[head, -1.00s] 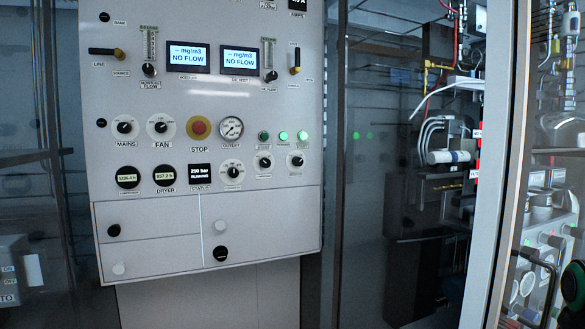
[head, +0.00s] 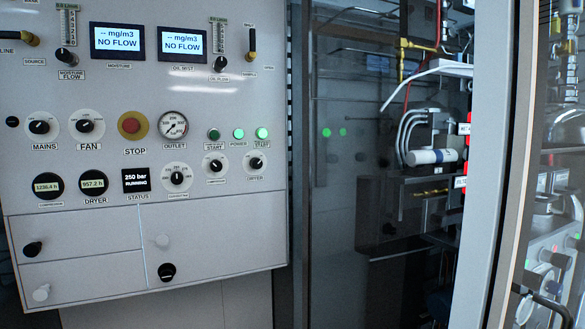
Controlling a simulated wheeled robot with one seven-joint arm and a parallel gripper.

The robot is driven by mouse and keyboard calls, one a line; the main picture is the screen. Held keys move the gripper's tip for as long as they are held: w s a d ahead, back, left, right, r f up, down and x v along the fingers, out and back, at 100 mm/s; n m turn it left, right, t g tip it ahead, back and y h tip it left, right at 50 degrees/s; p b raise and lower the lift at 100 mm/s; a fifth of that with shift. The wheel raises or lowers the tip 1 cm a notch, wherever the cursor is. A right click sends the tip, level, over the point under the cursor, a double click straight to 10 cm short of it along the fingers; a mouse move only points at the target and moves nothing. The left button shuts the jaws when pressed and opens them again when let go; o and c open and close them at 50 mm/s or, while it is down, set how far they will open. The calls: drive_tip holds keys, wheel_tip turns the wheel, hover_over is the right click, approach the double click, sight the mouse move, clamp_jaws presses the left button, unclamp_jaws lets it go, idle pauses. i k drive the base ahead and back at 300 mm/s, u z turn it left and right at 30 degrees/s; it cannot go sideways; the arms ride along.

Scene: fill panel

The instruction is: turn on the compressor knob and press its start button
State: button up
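The grey control panel (head: 100,185) fills the left half of the head view. Low in its middle is a black knob on a white dial (head: 177,177), with a label too small to read surely. To its right are another small knob (head: 216,165) and the dryer knob (head: 256,162). Above these sit a dark green start button (head: 214,135), a lit green power lamp (head: 239,133) and another lit green one (head: 262,133). My gripper is not in view.
The red stop button (head: 131,125) on yellow and the outlet gauge (head: 173,127) are left of the start button. Mains (head: 39,127) and fan (head: 85,126) knobs are further left. A metal frame post (head: 487,165) and piping cabinet stand to the right.

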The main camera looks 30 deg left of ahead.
sight(216, 166)
drive_tip(key=z, duration=0.45)
drive_tip(key=k, duration=1.1)
drive_tip(key=u, duration=1.65)
drive_tip(key=i, duration=1)
drive_tip(key=z, duration=0.05)
